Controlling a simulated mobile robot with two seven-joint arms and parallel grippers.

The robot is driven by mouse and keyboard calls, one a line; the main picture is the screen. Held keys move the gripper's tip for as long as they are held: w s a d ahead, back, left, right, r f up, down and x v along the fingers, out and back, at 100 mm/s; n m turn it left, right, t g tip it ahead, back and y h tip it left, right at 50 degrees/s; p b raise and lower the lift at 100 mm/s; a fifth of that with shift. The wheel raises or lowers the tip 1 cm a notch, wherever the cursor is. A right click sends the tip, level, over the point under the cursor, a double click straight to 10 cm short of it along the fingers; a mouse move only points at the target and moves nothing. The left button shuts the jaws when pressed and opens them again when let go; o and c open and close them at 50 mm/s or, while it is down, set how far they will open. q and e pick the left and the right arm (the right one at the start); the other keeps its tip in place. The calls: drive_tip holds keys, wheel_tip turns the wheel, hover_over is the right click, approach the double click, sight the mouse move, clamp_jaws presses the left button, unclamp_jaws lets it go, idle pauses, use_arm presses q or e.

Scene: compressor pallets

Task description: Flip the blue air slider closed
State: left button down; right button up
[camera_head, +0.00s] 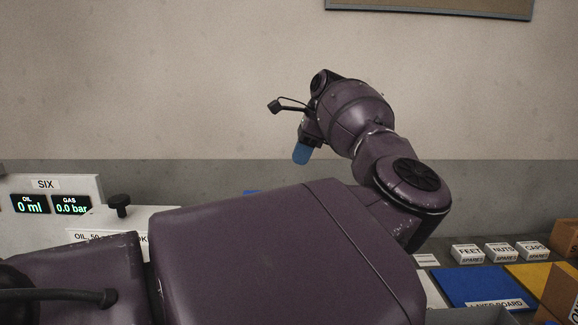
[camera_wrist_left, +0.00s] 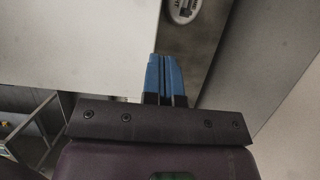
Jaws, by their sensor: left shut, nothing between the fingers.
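My left gripper (camera_head: 302,153) has blue fingers and hangs fingertips down in front of the wall, above my own arm. In the left wrist view its two blue fingers (camera_wrist_left: 165,75) are together, shut and empty. Beyond the fingertips is a grey panel with an oval plate (camera_wrist_left: 184,10) cut by the top edge; its lettering is unreadable. I cannot make out the blue air slider for sure. A thin blue sliver (camera_head: 252,192) shows just above my arm in the head view; I cannot tell what it is. My right gripper is not in view.
A white station marked SIX (camera_head: 45,184) shows 0 ml oil and 0.0 bar gas, with a black knob (camera_head: 119,204) beside it. My arm hides the middle. At right are small white spares boxes (camera_head: 467,253), a blue board (camera_head: 470,285), a yellow one and cardboard boxes.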

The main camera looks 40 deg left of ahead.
use_arm(q)
drive_tip(key=p+x, duration=0.1)
drive_tip(key=x, duration=0.7)
drive_tip(key=shift+s+a+f, duration=0.1)
drive_tip(key=shift+s+f, duration=0.05)
drive_tip(key=shift+f, duration=0.2)
drive_tip(key=shift+s+a+p, duration=0.55)
drive_tip(key=shift+s+a, duration=0.45)
drive_tip(key=shift+a, duration=0.25)
drive_tip(key=shift+s+a, duration=0.2)
drive_tip(key=shift+a, duration=0.1)
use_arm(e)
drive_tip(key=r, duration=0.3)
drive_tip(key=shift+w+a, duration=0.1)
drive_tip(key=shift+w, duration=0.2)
use_arm(q)
drive_tip(key=s+a+b, duration=0.1)
drive_tip(key=s+a, duration=0.1)
drive_tip(key=s+a+b, duration=0.1)
drive_tip(key=s+a, duration=0.1)
drive_tip(key=shift+s+a+f, duration=0.1)
drive_tip(key=shift+a+f, duration=0.1)
drive_tip(key=shift+a, duration=0.15)
drive_tip(key=shift+s+a, duration=0.1)
drive_tip(key=shift+a, duration=0.05)
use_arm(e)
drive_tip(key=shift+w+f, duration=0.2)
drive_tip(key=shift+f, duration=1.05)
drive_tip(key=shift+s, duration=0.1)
